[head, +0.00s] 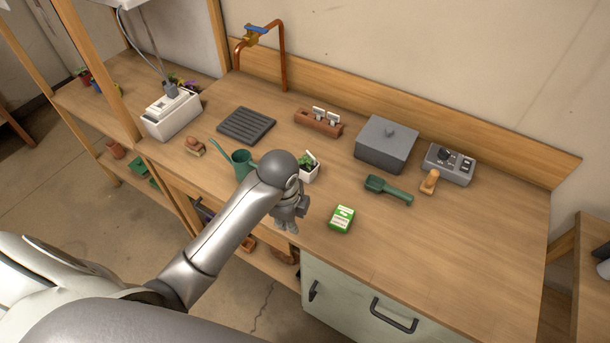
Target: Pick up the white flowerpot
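The white flowerpot (312,173) stands upright on the wooden counter, near its middle. It holds a small green plant and a white tag. My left arm comes in from the lower left, and its wrist hides the pot's left side. My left gripper (287,228) points down near the counter's front edge, in front of the pot and to its left. I see nothing held in it, but its finger opening is too small to judge. My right gripper is out of view.
A green watering can (241,163) is just left of my wrist. A green seed box (341,219) lies to the right of my gripper, and a green scoop (388,190) lies farther right. A grey lidded box (386,146) stands behind. The counter's right front is clear.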

